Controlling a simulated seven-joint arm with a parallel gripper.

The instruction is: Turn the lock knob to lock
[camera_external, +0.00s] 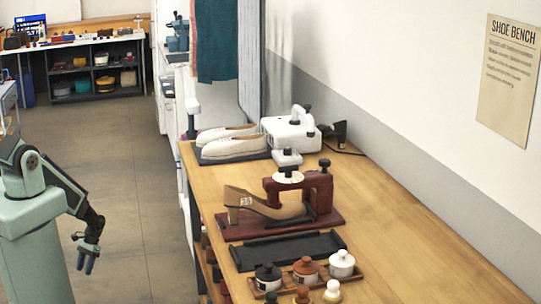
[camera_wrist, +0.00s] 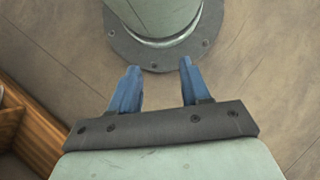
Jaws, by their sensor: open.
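A small black knob (camera_external: 325,163) sits on top of the press's right post. A white round piece (camera_external: 288,177) with a black part above it is over the shoe. I cannot tell for certain which part is the lock knob, or how it is set. My gripper (camera_external: 85,263) hangs left of the bench, over the floor, well away from the press. In the wrist view its blue fingers (camera_wrist: 160,68) are apart and empty.
A black tray (camera_external: 287,250) and a wooden rack of lidded pots (camera_external: 306,272) lie in front of the press. White shoes (camera_external: 232,143) and a white machine (camera_external: 290,132) stand behind it. The bench's right side is clear. The bench edge lies between my gripper and the press.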

